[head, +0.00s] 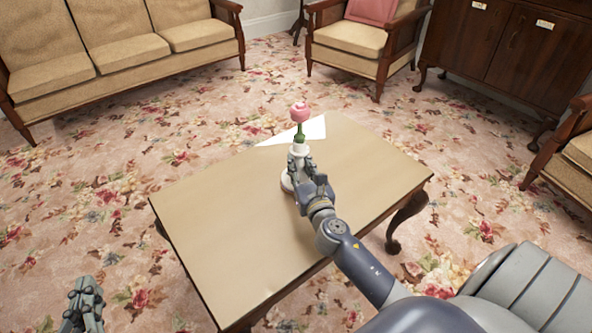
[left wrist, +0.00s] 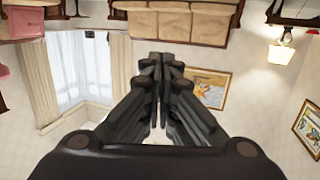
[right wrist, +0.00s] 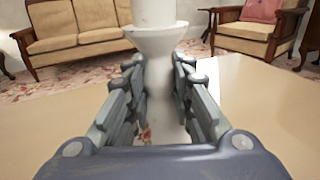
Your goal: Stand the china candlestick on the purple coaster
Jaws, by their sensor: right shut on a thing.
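The white china candlestick (head: 300,149) is at the table's right half in the head view. Its pale base (head: 287,182) shows beside my fingers. My right gripper (head: 300,165) is shut on its stem, below the flared collar (right wrist: 156,37) seen in the right wrist view. It looks upright; I cannot tell whether its base touches the table. My left gripper (head: 84,293) is low at the left, away from the table. Its fingers (left wrist: 160,70) are together and empty in the left wrist view. No purple coaster shows in any view.
A pink, rose-like top on a green stem (head: 299,114) shows directly above the candlestick. A white sheet (head: 314,128) lies at the table's far edge. The table's (head: 225,205) left half is bare. A sofa (head: 120,45) and armchair (head: 350,42) stand beyond.

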